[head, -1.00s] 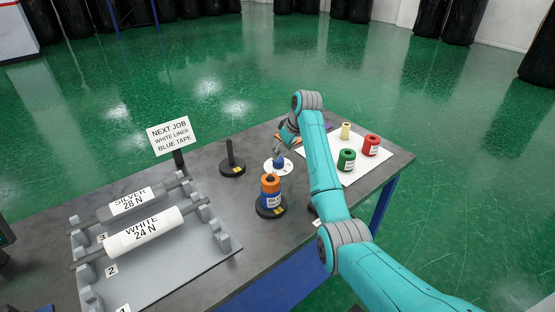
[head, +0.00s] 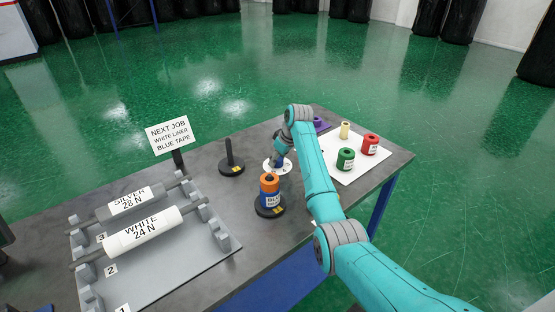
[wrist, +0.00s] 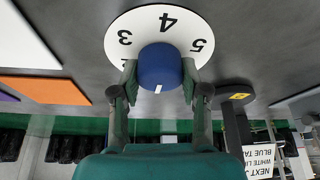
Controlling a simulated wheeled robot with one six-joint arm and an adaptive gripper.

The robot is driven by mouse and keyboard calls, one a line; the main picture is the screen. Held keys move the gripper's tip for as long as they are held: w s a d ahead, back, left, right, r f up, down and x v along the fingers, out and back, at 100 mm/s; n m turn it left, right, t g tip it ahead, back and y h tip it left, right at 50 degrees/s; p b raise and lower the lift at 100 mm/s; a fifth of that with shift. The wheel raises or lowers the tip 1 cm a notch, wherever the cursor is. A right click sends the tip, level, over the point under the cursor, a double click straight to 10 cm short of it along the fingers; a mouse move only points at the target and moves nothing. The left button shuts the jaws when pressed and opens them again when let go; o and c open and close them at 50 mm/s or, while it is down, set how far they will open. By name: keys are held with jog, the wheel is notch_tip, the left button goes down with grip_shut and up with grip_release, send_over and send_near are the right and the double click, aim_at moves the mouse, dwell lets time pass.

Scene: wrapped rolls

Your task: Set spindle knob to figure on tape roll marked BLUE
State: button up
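The blue knob (wrist: 159,66) sits at the centre of a white dial disc (wrist: 160,24) with the figures 3, 4 and 5 showing. A short white mark is on the knob's side nearest the wrist camera, across from the 4. My gripper (wrist: 159,80) has one finger on each side of the knob, both seemingly against it. In the head view my gripper (head: 279,156) is low over the dial disc (head: 267,166) and hides most of the knob. A roll, orange above and blue below (head: 269,189), stands on a black spindle base; its label starts BLU, any figure unreadable.
An empty black spindle (head: 230,160) stands left of the dial. Green (head: 346,159), red (head: 370,145), cream (head: 345,130) and purple (head: 320,124) rolls stand to the right. A rack holds SILVER 28 N and WHITE 24 N rolls (head: 145,232). A sign (head: 170,136) reads NEXT JOB, WHITE LINER, BLUE TAPE.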

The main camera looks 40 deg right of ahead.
jog(key=shift+m, duration=0.3)
jog(key=m+h, duration=0.2)
jog(key=m, duration=0.2)
jog(key=shift+m, duration=0.4)
jog(key=m+h, duration=0.1)
jog(key=m, duration=0.2)
jog(key=m+g+h, duration=0.1)
jog(key=m, duration=0.2)
jog(key=m+g, duration=0.1)
jog(key=m, duration=0.2)
jog(key=m+g+h, duration=0.1)
jog(key=m, duration=0.2)
jog(key=shift+m, duration=0.3)
jog(key=m+g, duration=0.2)
jog(key=m, duration=0.3)
jog(key=shift+m, duration=0.3)
jog(key=o, duration=1.1)
jog(key=shift+o, duration=0.2)
